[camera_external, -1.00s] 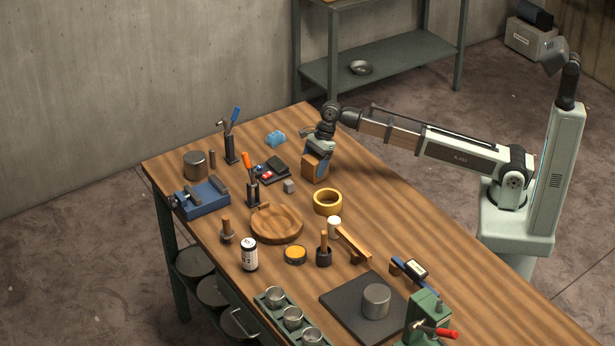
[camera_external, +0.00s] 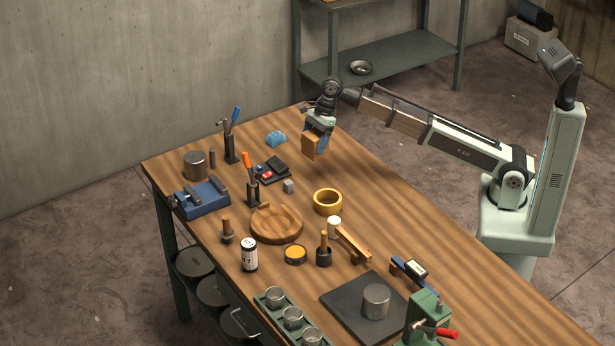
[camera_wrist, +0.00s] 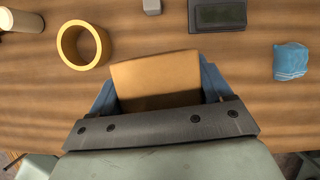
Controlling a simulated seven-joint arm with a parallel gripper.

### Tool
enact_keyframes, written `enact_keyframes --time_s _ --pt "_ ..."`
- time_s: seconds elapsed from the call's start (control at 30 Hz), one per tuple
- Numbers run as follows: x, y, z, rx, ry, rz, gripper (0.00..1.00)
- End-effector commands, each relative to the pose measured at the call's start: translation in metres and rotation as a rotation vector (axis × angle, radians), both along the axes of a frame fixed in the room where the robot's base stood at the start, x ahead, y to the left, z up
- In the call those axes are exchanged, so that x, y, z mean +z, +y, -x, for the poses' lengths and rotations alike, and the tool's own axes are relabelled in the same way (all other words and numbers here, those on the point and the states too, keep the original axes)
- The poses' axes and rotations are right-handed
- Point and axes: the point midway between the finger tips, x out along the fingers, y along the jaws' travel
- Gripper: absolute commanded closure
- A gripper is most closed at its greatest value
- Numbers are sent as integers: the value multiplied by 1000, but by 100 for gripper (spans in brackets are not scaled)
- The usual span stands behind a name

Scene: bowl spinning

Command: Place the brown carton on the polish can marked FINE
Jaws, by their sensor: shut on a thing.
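The brown carton (camera_external: 311,147) is held between the blue fingers of my gripper (camera_external: 318,142), above the table's far right part. In the wrist view the carton (camera_wrist: 156,78) fills the space between the two fingers (camera_wrist: 157,92). Its lower part in that view is hidden by the gripper body. I cannot read FINE on any can. A low round tin with a yellow top (camera_external: 295,254) and a white and black can with a dark mark (camera_external: 249,255) stand apart near the table's front left edge.
A yellow ring (camera_external: 327,202) lies nearest the gripper, toward the front. A round wooden dish (camera_external: 277,223), a tool holder (camera_external: 252,194), a blue vise (camera_external: 202,199) and a blue cloth-like lump (camera_external: 275,139) stand to the left.

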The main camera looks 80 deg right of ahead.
Motion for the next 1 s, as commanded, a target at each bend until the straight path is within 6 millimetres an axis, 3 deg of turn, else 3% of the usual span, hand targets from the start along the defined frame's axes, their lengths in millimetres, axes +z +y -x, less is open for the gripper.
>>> enact_keyframes --time_s 0.17,0.27,0.67,1.0 --pt "3 17 -1 27 -1 -1 58" --pt "6 40 -1 65 -1 0 58" --pt "25 174 13 277 -1 -1 58" --pt "42 286 47 462 0 0 58"
